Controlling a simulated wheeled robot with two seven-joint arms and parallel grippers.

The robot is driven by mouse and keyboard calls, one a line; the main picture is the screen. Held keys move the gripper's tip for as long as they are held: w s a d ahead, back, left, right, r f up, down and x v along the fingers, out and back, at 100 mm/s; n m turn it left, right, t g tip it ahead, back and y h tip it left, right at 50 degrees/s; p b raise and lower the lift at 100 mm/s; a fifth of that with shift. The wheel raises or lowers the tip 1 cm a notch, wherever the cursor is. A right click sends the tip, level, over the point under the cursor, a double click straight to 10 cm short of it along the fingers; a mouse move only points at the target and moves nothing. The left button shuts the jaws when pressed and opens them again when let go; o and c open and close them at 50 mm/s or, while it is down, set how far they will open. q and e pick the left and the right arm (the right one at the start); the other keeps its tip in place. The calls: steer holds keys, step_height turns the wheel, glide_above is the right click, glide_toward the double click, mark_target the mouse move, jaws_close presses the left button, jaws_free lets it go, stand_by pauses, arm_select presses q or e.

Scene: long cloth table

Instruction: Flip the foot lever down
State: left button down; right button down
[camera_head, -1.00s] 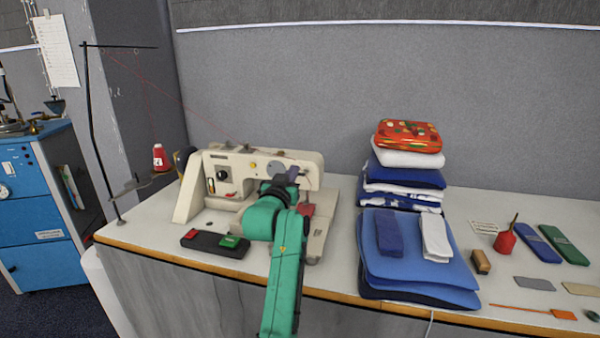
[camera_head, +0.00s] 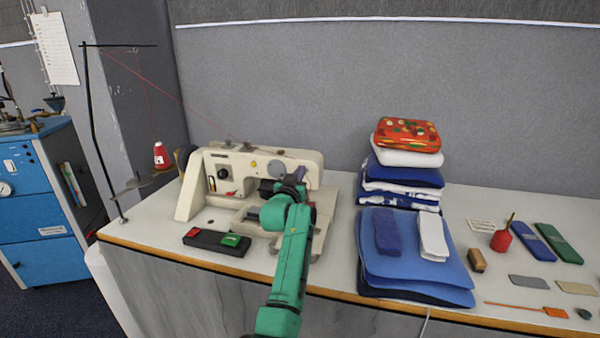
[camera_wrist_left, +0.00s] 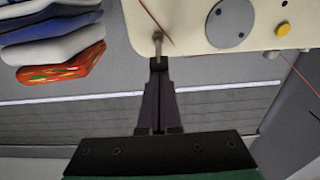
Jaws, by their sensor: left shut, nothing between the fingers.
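The cream sewing machine (camera_head: 245,165) stands on the table at the left of the head view. My left gripper (camera_head: 303,173) is at the right end of its head. In the left wrist view, which is upside down, the gripper (camera_wrist_left: 158,68) is shut, with its two dark fingers together. A small metal lever (camera_wrist_left: 157,46) sticks out from the edge of the machine head (camera_wrist_left: 188,20), right at the fingertips. I cannot tell whether they touch. In the head view my gripper and arm hide the lever and the needle area.
A black switch box (camera_head: 213,241) with red and green buttons lies in front of the machine. A stack of folded cloths (camera_head: 405,180) stands to the right, blue cloths (camera_head: 415,275) before it. A red thread spool (camera_head: 161,156) and thread stand are at the left.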

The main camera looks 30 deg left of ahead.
arm_select(q)
steer(key=shift+t+y, duration=0.3)
steer(key=shift+t, duration=0.5)
steer(key=f+b, duration=0.4)
steer(key=shift+s+d+f, duration=0.1)
steer(key=shift+s+f, duration=0.15)
steer(key=b+v, duration=0.1)
steer(key=v, duration=1.3)
steer(key=shift+s+b, duration=0.3)
steer(key=shift+d+f, duration=0.1)
